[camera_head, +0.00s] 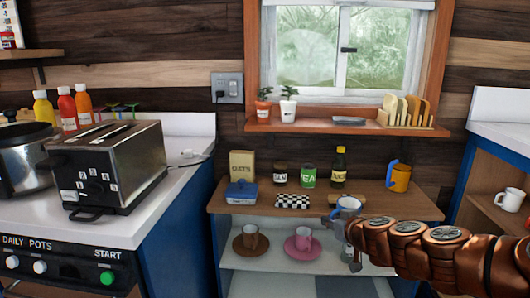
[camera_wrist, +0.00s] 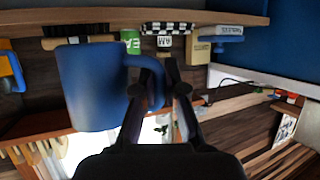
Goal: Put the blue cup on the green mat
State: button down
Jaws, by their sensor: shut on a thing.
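The blue cup (camera_wrist: 90,88) is large at the left of the wrist view, with its handle between the fingers of my gripper (camera_wrist: 160,78). My gripper is shut on this handle. In the head view the cup (camera_head: 348,204) is held in front of the right part of the wooden counter, and my gripper (camera_head: 351,238) is partly hidden beside it. A dull green patch, seemingly the green mat (camera_head: 378,286), shows low at the right of the lower shelving, below and apart from the cup. My arm crosses in front of that side.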

notch_tip(320, 180, up, 25)
jog(key=p, duration=2.3)
notch_tip(320, 180, down, 14)
jog(key=w+m+h, duration=0.2)
jog(key=m+h, duration=0.1)
jog(key=h, duration=0.1)
jog(key=shift+w+t, duration=0.4)
